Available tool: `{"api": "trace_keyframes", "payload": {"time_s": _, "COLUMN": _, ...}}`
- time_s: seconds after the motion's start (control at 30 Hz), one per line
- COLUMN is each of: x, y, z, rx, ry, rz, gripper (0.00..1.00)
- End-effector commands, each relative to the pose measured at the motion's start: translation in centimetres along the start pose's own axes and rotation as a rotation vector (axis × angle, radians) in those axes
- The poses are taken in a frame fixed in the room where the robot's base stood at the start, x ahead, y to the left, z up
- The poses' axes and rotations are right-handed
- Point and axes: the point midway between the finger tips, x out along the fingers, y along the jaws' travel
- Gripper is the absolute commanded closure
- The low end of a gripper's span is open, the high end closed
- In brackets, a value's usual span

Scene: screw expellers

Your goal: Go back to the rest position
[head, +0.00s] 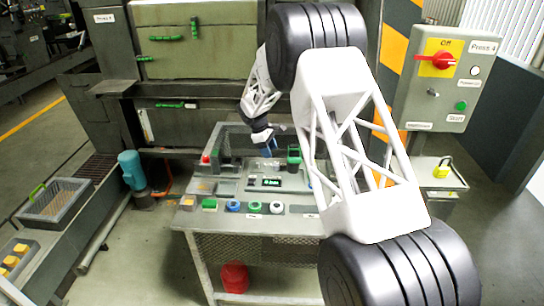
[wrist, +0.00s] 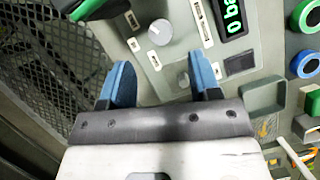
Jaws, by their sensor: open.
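My gripper (wrist: 165,85) shows in the wrist view with its two blue fingers apart and nothing between them. It is above a grey panel (wrist: 150,72) that carries a round knob (wrist: 160,32) and a lit green display (wrist: 234,14). In the head view my gripper (head: 268,143) is over the back of the workbench (head: 275,225), largely small and dark there.
A control box (head: 437,75) with a red switch (head: 439,60) stands at the right. A machine with a green door (head: 196,45) is behind the bench. A blue motor (head: 131,170) and a grey crate (head: 55,201) are at the left. A red bucket (head: 234,276) is under the bench.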

Motion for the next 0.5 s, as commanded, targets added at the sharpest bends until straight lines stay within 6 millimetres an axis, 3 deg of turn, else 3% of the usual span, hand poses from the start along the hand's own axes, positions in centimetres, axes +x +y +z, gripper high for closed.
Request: {"api": "trace_keyframes", "payload": {"time_s": 0.5, "x": -0.81, "y": -0.01, "z": 0.04, "rx": 0.000, "ry": 0.000, "rz": 0.000, "gripper": 0.43}}
